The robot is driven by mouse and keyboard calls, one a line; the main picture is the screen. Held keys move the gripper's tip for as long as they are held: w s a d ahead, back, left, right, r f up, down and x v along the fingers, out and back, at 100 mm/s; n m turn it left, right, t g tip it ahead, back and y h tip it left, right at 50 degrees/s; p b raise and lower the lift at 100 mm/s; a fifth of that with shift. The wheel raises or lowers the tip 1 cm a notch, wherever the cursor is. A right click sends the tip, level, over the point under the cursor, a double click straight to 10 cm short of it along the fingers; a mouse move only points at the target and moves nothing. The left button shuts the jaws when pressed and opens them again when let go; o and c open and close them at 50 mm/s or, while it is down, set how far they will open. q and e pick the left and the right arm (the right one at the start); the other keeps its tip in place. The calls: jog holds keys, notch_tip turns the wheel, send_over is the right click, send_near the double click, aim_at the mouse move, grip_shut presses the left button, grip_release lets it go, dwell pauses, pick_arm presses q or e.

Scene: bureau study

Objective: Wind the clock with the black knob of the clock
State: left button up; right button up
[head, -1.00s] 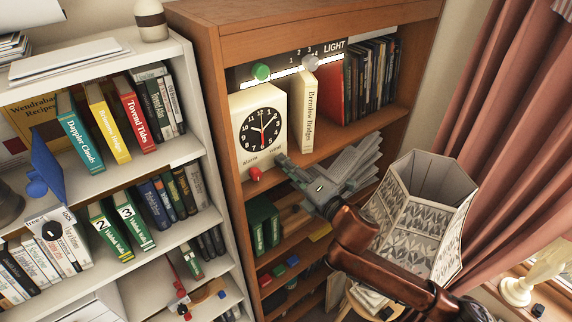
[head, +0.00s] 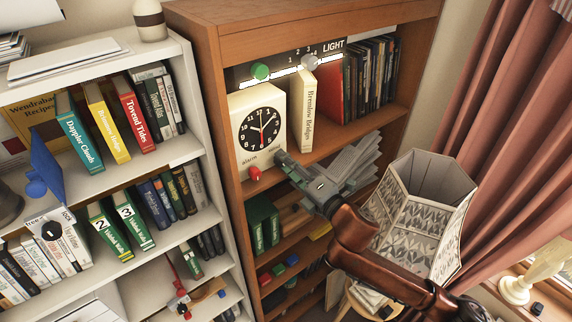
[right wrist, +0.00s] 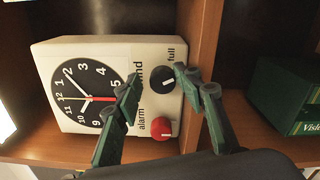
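The white clock (head: 279,103) with a black dial stands at the left end of the brown bookcase's upper shelf. Its black knob (right wrist: 155,75) shows in the right wrist view, with a white mark on its face and the words "wind" and "full" beside it. The red alarm knob (head: 254,174) is below the dial. My right gripper (head: 280,156) is at the clock's lower right corner and hides the black knob in the head view. In the right wrist view my right gripper (right wrist: 158,78) is open, one fingertip on each side of the black knob. Contact is unclear. My left gripper is out of view.
A cream book (head: 308,112) stands right of the clock. The patterned lampshade (head: 415,225) is right of my right forearm, and a white bookcase (head: 190,85) is at the left.

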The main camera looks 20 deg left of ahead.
jog(key=shift+f, duration=0.25)
jog(key=v, duration=0.8)
jog(key=shift+r, duration=0.2)
